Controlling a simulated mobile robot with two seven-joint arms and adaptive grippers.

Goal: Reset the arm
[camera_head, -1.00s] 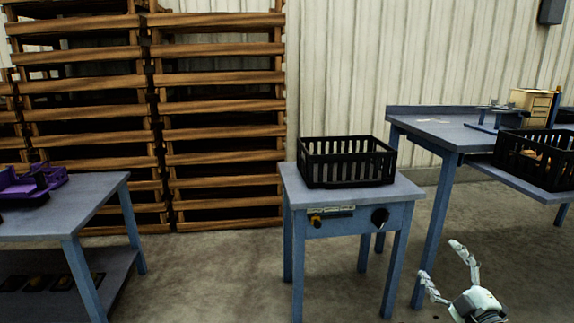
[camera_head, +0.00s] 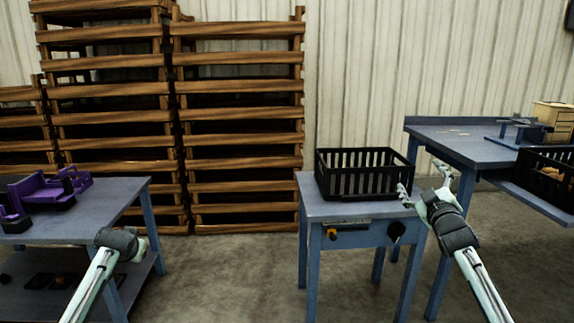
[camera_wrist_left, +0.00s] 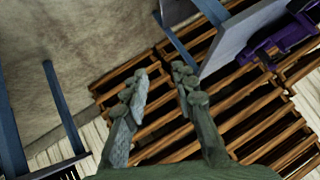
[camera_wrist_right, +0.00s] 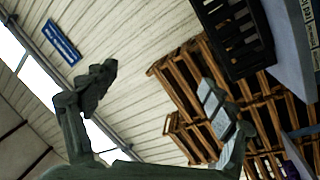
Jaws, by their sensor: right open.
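My right gripper (camera_head: 422,180) is raised in the head view, just right of the black crate on the small table in the picture. Its fingers are spread wide with nothing between them, as the right wrist view (camera_wrist_right: 160,90) also shows. My left arm comes in low at the left of the head view, in front of the left table; its fingers are hidden there. In the left wrist view my left gripper (camera_wrist_left: 161,84) has its two fingers apart, with nothing between them.
A black crate (camera_head: 322,178) stands on a small blue table (camera_head: 318,208) with knobs. A left table (camera_head: 115,200) holds a purple device (camera_head: 50,190). A workbench (camera_head: 455,140) and another black crate (camera_head: 550,185) are at the right. Stacked wooden pallets (camera_head: 240,138) stand behind.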

